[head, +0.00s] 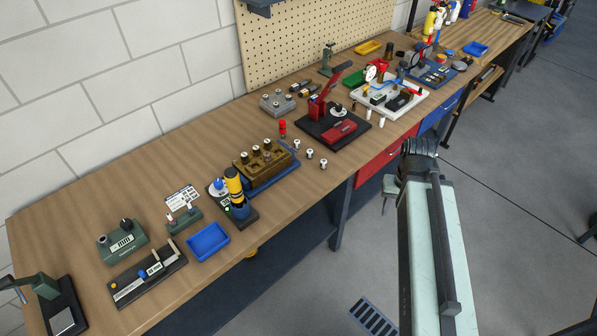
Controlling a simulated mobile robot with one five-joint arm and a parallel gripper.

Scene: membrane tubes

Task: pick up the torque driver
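A yellow and blue upright tool with black bands (235,188) stands on a small dark base near the front edge of the bench. It looks like the torque driver, but I cannot be sure at this size. My arm rises at the right of the view, over the floor and apart from the bench. Its far end is a dark joint, with a small pale piece beside it (391,184) that may be part of my gripper. I cannot make out its fingers, and nothing held shows.
The wooden bench (75,206) runs along the wall. Next to the upright tool are a brown block with several knobs (265,163) and a blue tray (208,241). A red and black press (332,122) stands farther back. The floor right of my arm is clear.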

